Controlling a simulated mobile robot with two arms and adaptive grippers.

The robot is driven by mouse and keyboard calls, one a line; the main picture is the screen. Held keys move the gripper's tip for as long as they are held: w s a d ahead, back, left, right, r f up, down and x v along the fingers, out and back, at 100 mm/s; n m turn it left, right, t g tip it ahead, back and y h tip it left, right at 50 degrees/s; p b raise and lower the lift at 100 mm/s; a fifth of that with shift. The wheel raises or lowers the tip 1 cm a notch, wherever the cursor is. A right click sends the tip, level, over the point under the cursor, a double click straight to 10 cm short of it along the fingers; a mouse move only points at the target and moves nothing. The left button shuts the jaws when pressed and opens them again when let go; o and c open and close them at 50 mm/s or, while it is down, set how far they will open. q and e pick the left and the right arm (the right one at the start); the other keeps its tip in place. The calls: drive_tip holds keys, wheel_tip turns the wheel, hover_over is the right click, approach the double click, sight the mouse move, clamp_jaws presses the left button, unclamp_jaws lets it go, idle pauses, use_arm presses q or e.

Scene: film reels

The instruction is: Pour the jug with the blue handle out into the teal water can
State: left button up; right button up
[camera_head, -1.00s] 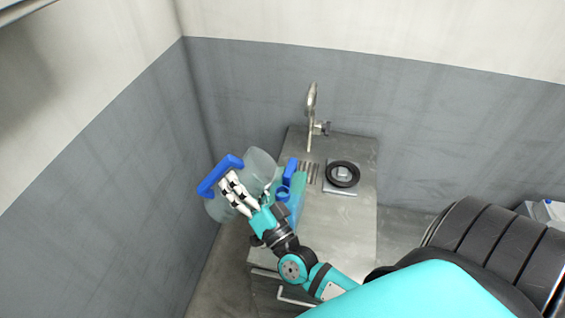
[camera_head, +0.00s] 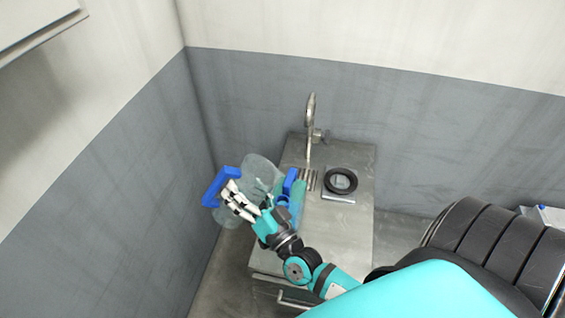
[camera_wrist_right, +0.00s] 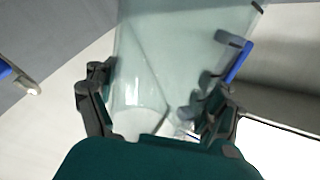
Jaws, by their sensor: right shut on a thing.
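The jug is pale and see-through, with a blue handle (camera_head: 220,187). My right gripper (camera_head: 232,197) is shut on this jug (camera_head: 260,170) and holds it tilted, left of the counter's edge. The jug body also fills the middle of the right wrist view (camera_wrist_right: 150,60), between the fingers (camera_wrist_right: 155,105). The teal water can (camera_head: 298,205), with blue parts on top, stands on the counter just right of the jug, partly hidden by my right arm. I cannot tell whether the jug's mouth is over the can's opening. My left gripper is not in view.
A metal counter (camera_head: 340,230) carries a tap (camera_head: 310,125) at the back and a black ring (camera_head: 341,181) on a small plate. Grey walls close in behind and at the left. The counter's right front is clear.

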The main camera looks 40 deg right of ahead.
drive_tip(key=shift+d+r+n+g+y+p, duration=0.15)
drive_tip(key=shift+r+n+p, duration=0.4)
drive_tip(key=shift+p, duration=0.55)
drive_tip(key=shift+r+n+g+y+p, duration=0.15)
drive_tip(key=shift+r+n+p, duration=0.15)
drive_tip(key=shift+n+p, duration=0.55)
drive_tip(key=shift+r+p, duration=0.1)
drive_tip(key=shift+p, duration=0.2)
drive_tip(key=shift+s+d+r+n+p, duration=0.1)
drive_tip(key=shift+d+r+n+p, duration=0.2)
drive_tip(key=shift+n+p, duration=0.1)
drive_tip(key=shift+s+d+r+n+g+y, duration=0.2)
drive_tip(key=shift+d+r+n+g, duration=0.3)
drive_tip(key=shift+n, duration=0.55)
drive_tip(key=shift+s+d+r+n+g+y, duration=0.15)
drive_tip(key=shift+d+r+n+g, duration=0.3)
drive_tip(key=shift+n, duration=0.6)
drive_tip(key=shift+a+f, duration=0.1)
drive_tip(key=shift+f, duration=0.05)
